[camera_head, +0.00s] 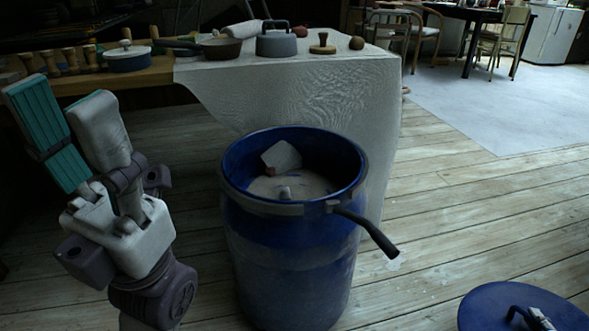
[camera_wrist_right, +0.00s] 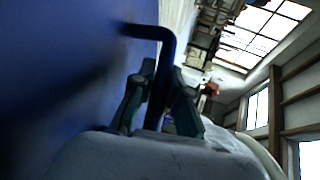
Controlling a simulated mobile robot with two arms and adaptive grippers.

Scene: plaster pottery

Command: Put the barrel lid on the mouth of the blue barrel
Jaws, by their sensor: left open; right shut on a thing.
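The blue barrel (camera_head: 290,250) stands upright on the floor in the middle of the head view. Its mouth is uncovered, and a pale fill with a light piece in it shows inside. The round blue barrel lid (camera_head: 490,310) is at the bottom right, apart from the barrel and cut off by the picture edge. My right gripper (camera_wrist_right: 157,88) is shut on the lid's dark handle (camera_wrist_right: 148,32) in the wrist view, with the blue lid surface filling the left. Only a bit of that gripper shows in the head view. My left gripper (camera_head: 63,98) is open and empty, left of the barrel.
A dark lever (camera_head: 368,230) juts from the barrel's rim to the right. Behind the barrel stands a cloth-covered table (camera_head: 330,80) with a pan (camera_head: 222,48) and a grey lidded pot (camera_head: 276,42). The wooden floor right of the barrel is clear.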

